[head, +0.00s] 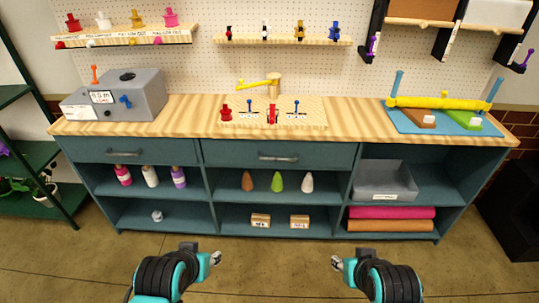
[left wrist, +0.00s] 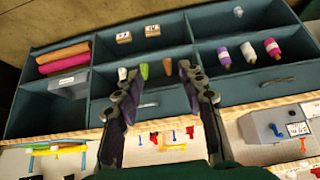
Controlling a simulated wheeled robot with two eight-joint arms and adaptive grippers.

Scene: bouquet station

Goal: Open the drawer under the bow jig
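A pale wooden board with red clamps and blue pegs (head: 298,116), which looks like the bow jig, lies mid-bench. Below it is a shut teal drawer (head: 225,152) with a grey bar handle (head: 278,157). Another shut drawer (head: 82,150) is to its left, with its own handle (head: 125,153). My left gripper (head: 215,259) is in front of the cabinet, well short of both drawers. In the left wrist view, its fingers (left wrist: 162,94) are spread and empty, with the middle handle (left wrist: 149,104) beyond them. My right gripper (head: 338,262) is also clear of the cabinet; its finger gap is not readable.
Open shelves below hold bottles (head: 150,176), cones (head: 278,182), small boxes (head: 261,220) and a grey bin (head: 384,182). A grey machine (head: 135,92) and a blue mat (head: 455,121) flank the board. The floor (head: 275,270) before the cabinet is clear.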

